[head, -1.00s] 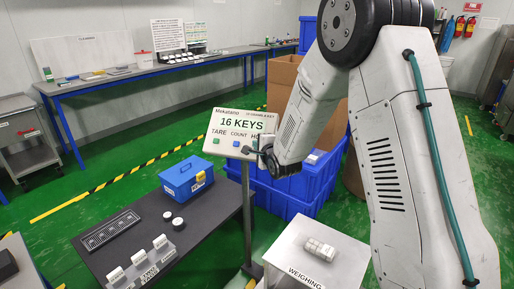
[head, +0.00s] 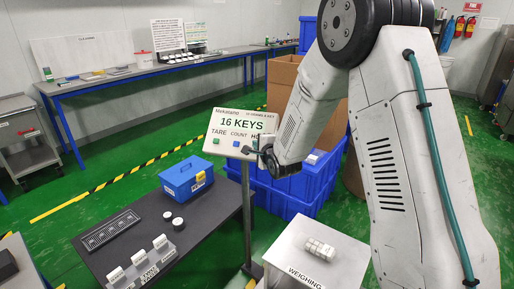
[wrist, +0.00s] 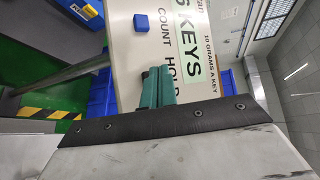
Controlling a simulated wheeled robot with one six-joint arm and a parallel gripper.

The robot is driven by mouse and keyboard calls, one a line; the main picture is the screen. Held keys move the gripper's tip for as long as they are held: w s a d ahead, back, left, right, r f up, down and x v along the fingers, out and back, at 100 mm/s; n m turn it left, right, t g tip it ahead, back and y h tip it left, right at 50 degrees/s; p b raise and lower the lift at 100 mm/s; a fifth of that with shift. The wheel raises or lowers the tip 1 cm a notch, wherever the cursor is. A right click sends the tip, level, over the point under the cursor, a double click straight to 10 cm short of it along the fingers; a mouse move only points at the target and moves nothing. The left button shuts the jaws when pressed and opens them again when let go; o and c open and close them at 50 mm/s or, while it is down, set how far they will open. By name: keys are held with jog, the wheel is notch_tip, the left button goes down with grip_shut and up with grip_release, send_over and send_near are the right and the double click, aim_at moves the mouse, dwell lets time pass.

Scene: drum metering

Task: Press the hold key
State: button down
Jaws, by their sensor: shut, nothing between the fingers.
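The indicator panel (head: 228,118) stands on a post and reads "16 KEYS". It has a green tare key (head: 216,141) and a blue count key (head: 236,144), which also shows in the wrist view (wrist: 140,22). The "HOLD" label is partly covered by my gripper in the head view and reads beside the fingers in the wrist view. The hold key itself is hidden behind my fingers. My gripper (head: 246,150) is shut and empty, its teal fingertips (wrist: 157,76) at the panel's lower right. I cannot tell whether they touch it.
A weighing platform (head: 283,258) with a pale cluster of pieces (head: 321,249) stands below the panel. A dark bench (head: 205,215) holds a blue box (head: 185,180). Blue crates (head: 300,197) and a cardboard box (head: 282,80) stand behind my arm.

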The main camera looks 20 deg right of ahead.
jog(key=shift+w, duration=0.1)
dwell(0.3)
jog(key=shift+w+d+f, duration=0.15)
jog(key=shift+f, duration=0.15)
jog(key=shift+w+d+f, duration=0.15)
jog(key=shift+w+f, duration=0.1)
dwell(0.7)
jog(key=shift+s+r, duration=0.1)
jog(key=shift+s+a+r, duration=0.3)
jog(key=shift+s+r, duration=0.1)
jog(key=shift+r, duration=0.05)
dwell(0.4)
jog(key=s+a+r, duration=0.2)
jog(key=s+r, duration=0.1)
jog(key=shift+r, duration=0.3)
dwell(0.8)
